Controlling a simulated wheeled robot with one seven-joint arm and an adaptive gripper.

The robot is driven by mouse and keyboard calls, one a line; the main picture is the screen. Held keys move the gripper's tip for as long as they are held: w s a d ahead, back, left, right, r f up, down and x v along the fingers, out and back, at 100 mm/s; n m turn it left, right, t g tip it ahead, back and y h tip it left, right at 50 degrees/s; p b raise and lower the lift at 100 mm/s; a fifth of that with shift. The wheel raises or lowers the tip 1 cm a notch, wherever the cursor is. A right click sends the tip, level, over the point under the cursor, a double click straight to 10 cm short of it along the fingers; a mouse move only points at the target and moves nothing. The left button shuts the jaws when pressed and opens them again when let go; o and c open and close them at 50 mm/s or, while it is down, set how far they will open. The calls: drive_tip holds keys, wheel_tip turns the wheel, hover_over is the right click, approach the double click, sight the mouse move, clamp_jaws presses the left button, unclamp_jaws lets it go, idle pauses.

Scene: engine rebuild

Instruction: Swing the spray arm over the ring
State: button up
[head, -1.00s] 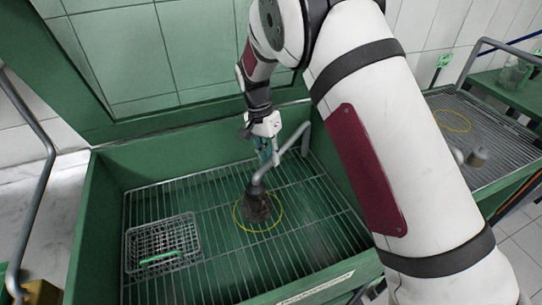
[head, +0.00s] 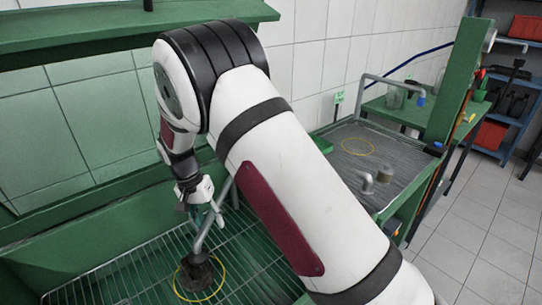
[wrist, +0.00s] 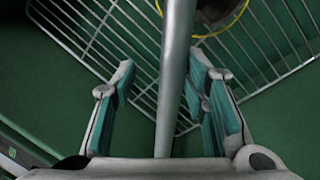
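The spray arm is a grey bent tube (head: 226,205) over the left green wash basin. Its low end meets a dark, brownish piece (head: 197,273) inside a yellow ring (head: 222,286) on the wire grate. I cannot tell whether that piece is all nozzle or partly a separate object. My gripper (head: 203,214) is at the tube. In the wrist view, the teal-padded fingers stand apart on both sides of the tube (wrist: 175,85), with a visible gap at the left finger. The ring (wrist: 232,24) is partly hidden at the top there.
The green back wall (head: 100,228) rises behind the left basin. My arm hides much of the basin's right side.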

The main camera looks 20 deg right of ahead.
drive_tip(key=s+d+n+t+p, duration=0.15)
drive_tip(key=d+n+p, duration=0.65)
drive_tip(key=d, duration=1)
drive_tip(key=s+r+b, duration=0.1)
drive_tip(key=s+r, duration=0.1)
drive_tip(key=r, duration=0.9)
drive_tip(key=s+a+r+t+b, duration=0.1)
drive_tip(key=s+r+b, duration=0.1)
drive_tip(key=r, duration=0.8)
drive_tip(key=shift+s+r+n, duration=0.3)
drive_tip(key=shift+s+r, duration=0.05)
drive_tip(key=shift+s, duration=0.2)
